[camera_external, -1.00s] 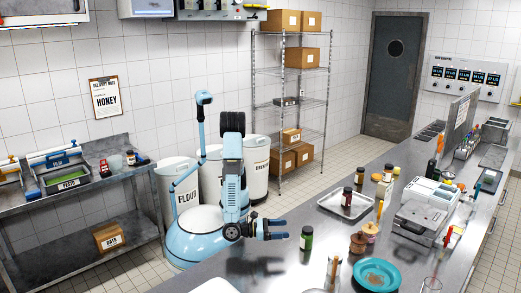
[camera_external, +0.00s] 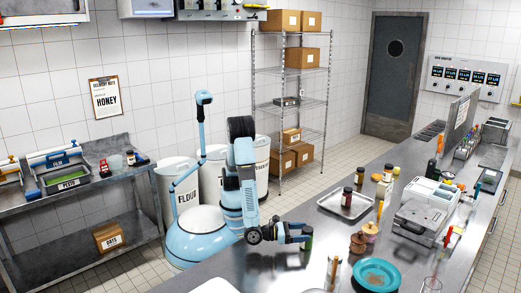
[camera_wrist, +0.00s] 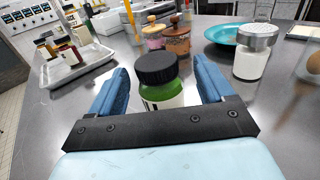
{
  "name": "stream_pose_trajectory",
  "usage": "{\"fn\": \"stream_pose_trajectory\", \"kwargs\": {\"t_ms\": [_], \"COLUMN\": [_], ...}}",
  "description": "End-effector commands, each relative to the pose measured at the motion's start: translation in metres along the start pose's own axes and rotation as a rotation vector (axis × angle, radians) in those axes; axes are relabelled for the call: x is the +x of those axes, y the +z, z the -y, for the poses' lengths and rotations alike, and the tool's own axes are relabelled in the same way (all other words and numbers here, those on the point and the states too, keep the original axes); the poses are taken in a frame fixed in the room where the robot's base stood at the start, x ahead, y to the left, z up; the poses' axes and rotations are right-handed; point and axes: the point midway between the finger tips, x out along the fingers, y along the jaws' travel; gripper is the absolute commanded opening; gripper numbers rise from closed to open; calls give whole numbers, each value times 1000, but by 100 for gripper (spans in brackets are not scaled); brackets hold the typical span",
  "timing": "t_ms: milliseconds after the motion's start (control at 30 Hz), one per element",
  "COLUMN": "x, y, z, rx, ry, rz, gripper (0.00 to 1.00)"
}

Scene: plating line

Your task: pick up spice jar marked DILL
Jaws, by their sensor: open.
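A green spice jar with a black lid (camera_wrist: 158,80) stands upright on the steel counter. In the wrist view it sits between the two blue fingers of my gripper (camera_wrist: 162,88), which are open on either side of it, with a gap at each side. Its white label is mostly hidden by my gripper, so I cannot read the name. In the external view my gripper (camera_external: 303,236) is low over the counter, and the green jar (camera_external: 308,240) shows just behind the fingertips.
A metal tray (camera_external: 344,205) with jars stands beyond, at the left in the wrist view. Lidded pots (camera_wrist: 177,42), a teal plate (camera_wrist: 232,33) and a white jar with a metal lid (camera_wrist: 255,58) stand behind and to the right.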

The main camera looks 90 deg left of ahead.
Motion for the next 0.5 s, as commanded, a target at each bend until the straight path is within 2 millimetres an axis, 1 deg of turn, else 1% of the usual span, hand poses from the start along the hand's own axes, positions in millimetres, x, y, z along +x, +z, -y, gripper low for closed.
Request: {"fn": "stream_pose_trajectory", "kwargs": {"t_ms": [167,333,400,500], "x": [18,42,47,49], "y": [-1,-2,-2,-2], "z": [-2,-3,-3,-3], "rx": [1,0,0,0], "ry": [3,3,2,0], "rz": [0,0,0,0], "gripper": [81,81,81,81]}}
